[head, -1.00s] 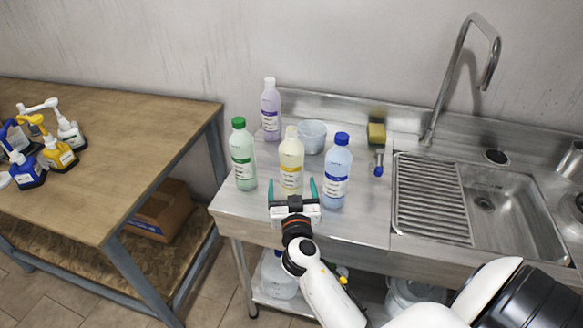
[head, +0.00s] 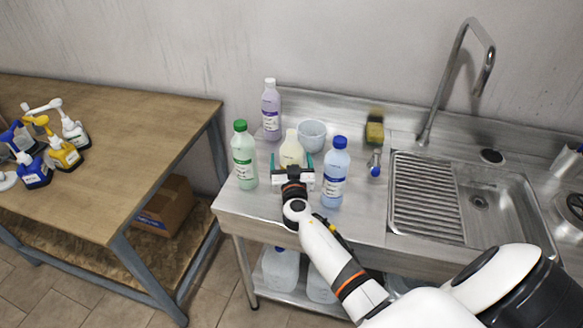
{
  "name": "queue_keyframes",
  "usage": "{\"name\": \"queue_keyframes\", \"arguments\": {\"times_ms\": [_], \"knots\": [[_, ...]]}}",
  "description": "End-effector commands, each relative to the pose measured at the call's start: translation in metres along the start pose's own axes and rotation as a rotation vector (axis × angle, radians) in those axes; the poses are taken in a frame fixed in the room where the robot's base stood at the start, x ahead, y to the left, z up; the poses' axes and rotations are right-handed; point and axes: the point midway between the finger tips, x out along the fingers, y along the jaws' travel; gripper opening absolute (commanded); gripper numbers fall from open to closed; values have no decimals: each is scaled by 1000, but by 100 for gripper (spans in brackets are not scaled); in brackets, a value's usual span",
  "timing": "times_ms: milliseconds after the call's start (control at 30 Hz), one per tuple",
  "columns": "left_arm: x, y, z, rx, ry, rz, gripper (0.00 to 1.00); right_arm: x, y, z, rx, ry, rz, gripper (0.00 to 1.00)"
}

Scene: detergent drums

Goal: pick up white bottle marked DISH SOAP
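A pale cream bottle (head: 291,150) with a whitish cap stands upright on the steel counter; its lower half is hidden behind my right gripper. My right gripper (head: 291,162) reaches in from the right, open, its teal fingers on either side of this bottle with a small gap visible. No label text is legible, so I cannot tell which bottle says DISH SOAP. My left gripper is not in view.
A green-capped bottle (head: 244,160) stands left of my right gripper and a blue-capped bottle (head: 334,178) close on its right. Behind are a lilac bottle (head: 271,112) and a pale tub (head: 312,135). The sink (head: 490,205) lies to the right.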

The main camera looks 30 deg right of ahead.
Motion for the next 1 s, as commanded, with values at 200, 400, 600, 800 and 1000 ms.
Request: {"name": "queue_keyframes", "arguments": {"times_ms": [200, 400, 600, 800, 1000], "knots": [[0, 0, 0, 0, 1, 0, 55, 0, 0, 0, 0, 0, 0, 71], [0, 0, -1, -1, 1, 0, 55, -1, 0, 0, 0, 0, 0, 39], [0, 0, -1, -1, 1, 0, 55, -1, 0, 0, 0, 0, 0, 36], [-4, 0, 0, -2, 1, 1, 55, 0, 0, 16, 3, -2, -1, 36], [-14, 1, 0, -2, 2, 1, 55, -1, 0, 57, 5, -4, 1, 36]]}}
